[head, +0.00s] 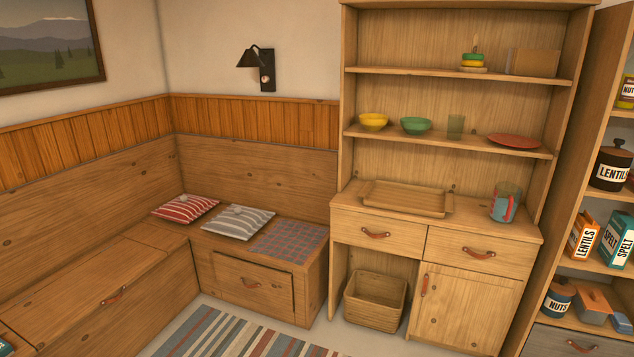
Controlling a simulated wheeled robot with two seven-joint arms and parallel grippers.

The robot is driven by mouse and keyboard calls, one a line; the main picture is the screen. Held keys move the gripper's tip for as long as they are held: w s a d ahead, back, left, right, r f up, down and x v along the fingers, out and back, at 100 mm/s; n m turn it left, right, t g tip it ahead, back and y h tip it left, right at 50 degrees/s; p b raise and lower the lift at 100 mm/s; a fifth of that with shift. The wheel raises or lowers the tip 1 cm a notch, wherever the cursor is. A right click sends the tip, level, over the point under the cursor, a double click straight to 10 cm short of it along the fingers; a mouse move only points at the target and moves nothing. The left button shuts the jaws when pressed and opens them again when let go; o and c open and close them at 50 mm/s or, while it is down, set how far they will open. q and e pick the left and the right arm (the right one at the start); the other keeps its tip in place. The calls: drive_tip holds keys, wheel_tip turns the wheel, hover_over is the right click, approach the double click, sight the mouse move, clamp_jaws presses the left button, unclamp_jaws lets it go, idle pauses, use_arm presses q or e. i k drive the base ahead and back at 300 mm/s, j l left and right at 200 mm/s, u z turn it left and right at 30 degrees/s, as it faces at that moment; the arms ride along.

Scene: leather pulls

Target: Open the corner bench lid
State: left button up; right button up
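The wooden corner bench (215,262) runs along the left wall and round the corner below the wall lamp. On its left arm, a lid panel (75,282) lies flat in the seat and looks shut. Neither of my grippers is in view.
Two striped cushions (185,208) (238,222) and a checked cloth (289,241) lie on the back seat, off the left lid. A striped rug (235,335) lies before the bench. A hutch (440,239) with a basket (375,300) stands to the right.

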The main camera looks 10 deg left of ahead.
sight(42, 317)
drive_tip(key=i+j+u, duration=0.2)
drive_tip(key=i+u, duration=1.05)
drive_tip(key=i+l+u, duration=0.1)
drive_tip(key=i+u, duration=0.15)
drive_tip(key=u, duration=0.2)
